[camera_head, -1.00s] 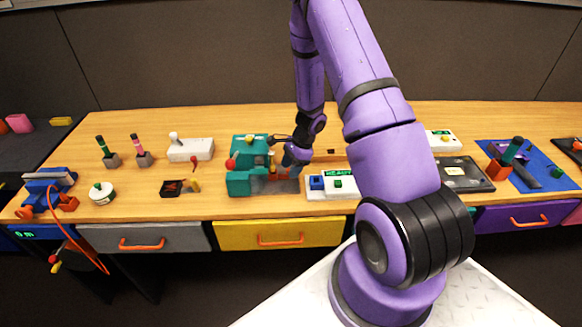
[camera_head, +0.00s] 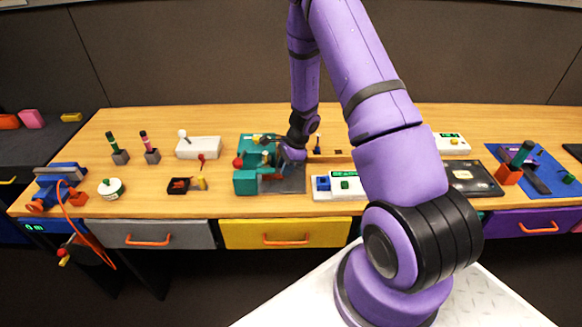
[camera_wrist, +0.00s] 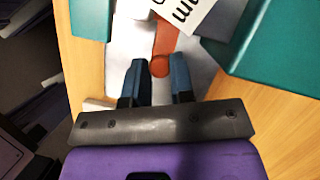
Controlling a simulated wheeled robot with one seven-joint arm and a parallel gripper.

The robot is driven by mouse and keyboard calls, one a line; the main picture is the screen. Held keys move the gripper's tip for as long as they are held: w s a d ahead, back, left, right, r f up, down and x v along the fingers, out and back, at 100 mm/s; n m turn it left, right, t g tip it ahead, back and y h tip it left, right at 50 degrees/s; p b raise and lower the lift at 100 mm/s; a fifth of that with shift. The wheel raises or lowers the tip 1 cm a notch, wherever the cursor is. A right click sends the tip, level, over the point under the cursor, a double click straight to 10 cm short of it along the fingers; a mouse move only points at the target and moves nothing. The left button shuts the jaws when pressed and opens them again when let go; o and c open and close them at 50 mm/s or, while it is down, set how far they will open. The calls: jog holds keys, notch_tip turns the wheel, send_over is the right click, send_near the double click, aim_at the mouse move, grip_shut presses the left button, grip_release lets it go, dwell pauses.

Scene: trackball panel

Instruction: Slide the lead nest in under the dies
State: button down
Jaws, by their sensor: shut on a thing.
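The teal press (camera_head: 245,180) stands at the middle left of the bench, with a grey plate (camera_head: 292,180) at its right side. My gripper (camera_wrist: 158,68) is shut on the rounded end of an orange-red handle (camera_wrist: 164,38), which I take to be the lead nest's. The handle lies over the grey plate (camera_wrist: 200,62) in the wrist view and runs forward between teal parts (camera_wrist: 275,40). In the head view my gripper (camera_head: 284,160) is low at the press's right side. The nest body and the dies cannot be made out; a white label covers part of the view.
A small dark tray (camera_head: 180,187) and a white joystick box (camera_head: 198,148) are left of the press. Bare wood (camera_head: 225,200) lies in front of the joystick box.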

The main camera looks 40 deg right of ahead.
jog(key=shift+w+a, duration=0.15)
jog(key=c, duration=1)
grip_release()
jog(key=v, duration=1)
jog(key=shift+r, duration=0.4)
